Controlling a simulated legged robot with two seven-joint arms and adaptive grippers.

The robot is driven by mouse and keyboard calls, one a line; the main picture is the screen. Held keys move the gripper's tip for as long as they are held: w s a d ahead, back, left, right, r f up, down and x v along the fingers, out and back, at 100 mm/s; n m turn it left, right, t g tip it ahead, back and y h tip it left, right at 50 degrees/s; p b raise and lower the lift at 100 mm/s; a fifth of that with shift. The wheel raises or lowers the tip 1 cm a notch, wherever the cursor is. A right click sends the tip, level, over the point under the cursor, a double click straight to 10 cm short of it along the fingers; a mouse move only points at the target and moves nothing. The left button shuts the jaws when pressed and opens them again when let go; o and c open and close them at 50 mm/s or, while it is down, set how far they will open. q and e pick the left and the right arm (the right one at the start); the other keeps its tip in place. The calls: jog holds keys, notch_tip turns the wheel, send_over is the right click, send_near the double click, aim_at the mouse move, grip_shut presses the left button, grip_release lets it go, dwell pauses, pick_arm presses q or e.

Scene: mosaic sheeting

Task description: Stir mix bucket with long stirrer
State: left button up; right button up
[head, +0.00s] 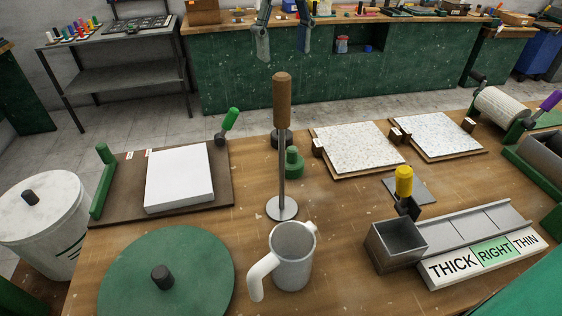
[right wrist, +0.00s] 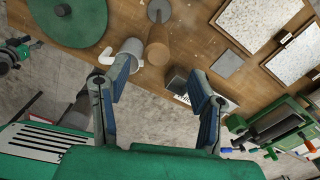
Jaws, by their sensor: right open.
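The long stirrer (head: 281,105) stands upright on the bench, with a wooden handle, a metal shaft and a round foot. In the right wrist view its wooden handle (right wrist: 157,46) points toward the camera, just beyond and between the fingertips. The likely mix bucket, a white bucket (head: 62,236) with a dark knob on its top, stands at the far left; its inside is hidden. My right gripper (head: 282,44) reaches in from the top of the head view, its fingers apart. In the right wrist view the open gripper (right wrist: 161,68) holds nothing. My left gripper is not in view.
A metal jug (head: 292,256) stands in front of the stirrer, beside a green disc (head: 190,255) with a dark knob. A small green knobbed piece (head: 293,163) sits close right of the shaft. A metal tray (head: 398,250) and speckled tiles (head: 358,147) lie to the right.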

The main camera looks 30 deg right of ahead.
aim_at(280, 74)
jog(key=f, duration=0.4)
jog(key=shift+w+a+f, duration=0.1)
jog(key=shift+a, duration=0.2)
jog(key=f, duration=0.5)
jog(key=shift+d+p, duration=0.25)
jog(key=shift+p, duration=0.1)
jog(key=shift+a, duration=0.15)
grip_shut()
